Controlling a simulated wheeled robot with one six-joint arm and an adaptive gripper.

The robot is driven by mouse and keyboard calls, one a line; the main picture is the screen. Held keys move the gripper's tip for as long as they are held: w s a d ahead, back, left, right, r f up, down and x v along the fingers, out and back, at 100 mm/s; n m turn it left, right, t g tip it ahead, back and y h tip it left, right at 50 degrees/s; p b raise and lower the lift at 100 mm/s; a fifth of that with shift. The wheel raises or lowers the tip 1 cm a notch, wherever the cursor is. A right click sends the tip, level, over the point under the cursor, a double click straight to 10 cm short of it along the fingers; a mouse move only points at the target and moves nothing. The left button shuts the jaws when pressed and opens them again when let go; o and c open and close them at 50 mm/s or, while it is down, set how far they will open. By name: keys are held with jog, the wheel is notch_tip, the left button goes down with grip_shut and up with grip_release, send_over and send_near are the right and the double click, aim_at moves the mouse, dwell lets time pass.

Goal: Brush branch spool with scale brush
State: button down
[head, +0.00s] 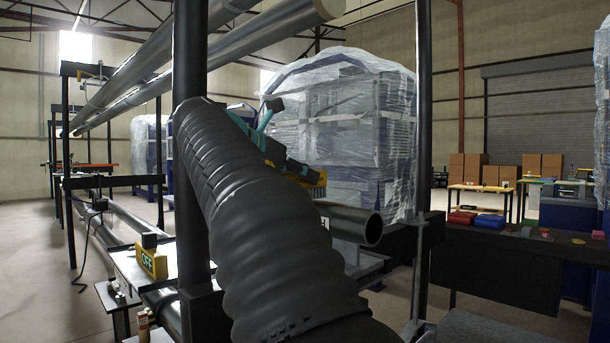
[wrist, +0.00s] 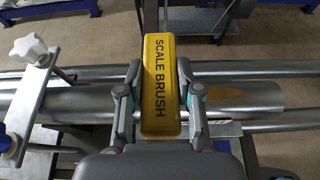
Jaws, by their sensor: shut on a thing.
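My gripper (wrist: 161,92) is shut on the yellow scale brush (wrist: 160,62), one finger on each side of it. In the head view my gripper (head: 290,165) is partly hidden by my arm, and the brush (head: 315,182) shows with its bristle edge downward. The grey pipe with an open end, which looks like the branch spool (head: 345,220), lies just below the brush; in the wrist view the spool (wrist: 265,95) passes under the brush. A rust-brown patch (wrist: 233,94) shows on the spool right of the brush. Whether the bristles touch the spool cannot be told.
A clamp plate with a white knob (wrist: 30,47) crosses the pipes at left in the wrist view. A yellow block lettered OFF (head: 152,263) stands on a plate at left. Dark posts (head: 424,120) and long overhead pipes (head: 245,45) surround my arm. A bench (head: 500,262) is at right.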

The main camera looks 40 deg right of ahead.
jog(key=shift+s+d+f, duration=0.1)
jog(key=shift+s, duration=0.95)
jog(key=shift+s+d+f, duration=0.1)
jog(key=shift+s, duration=0.9)
jog(key=shift+s+d+r, duration=0.1)
jog(key=shift+s+r, duration=0.05)
jog(key=shift+s, duration=0.9)
jog(key=shift+s+d+r, duration=0.1)
jog(key=shift+s, duration=0.9)
jog(key=shift+w, duration=0.25)
jog(key=shift+w+a+f, duration=0.1)
jog(key=shift+w, duration=0.85)
jog(key=shift+w+a+f, duration=0.1)
jog(key=shift+w, duration=0.85)
jog(key=shift+w+a+r, duration=0.15)
jog(key=shift+w, duration=1.95)
jog(key=shift+s+b, duration=0.3)
jog(key=shift+s, duration=1.9)
jog(key=shift+s+d, duration=0.2)
jog(key=shift+s, duration=0.85)
jog(key=shift+s+d, duration=0.15)
jog(key=shift+s, duration=0.85)
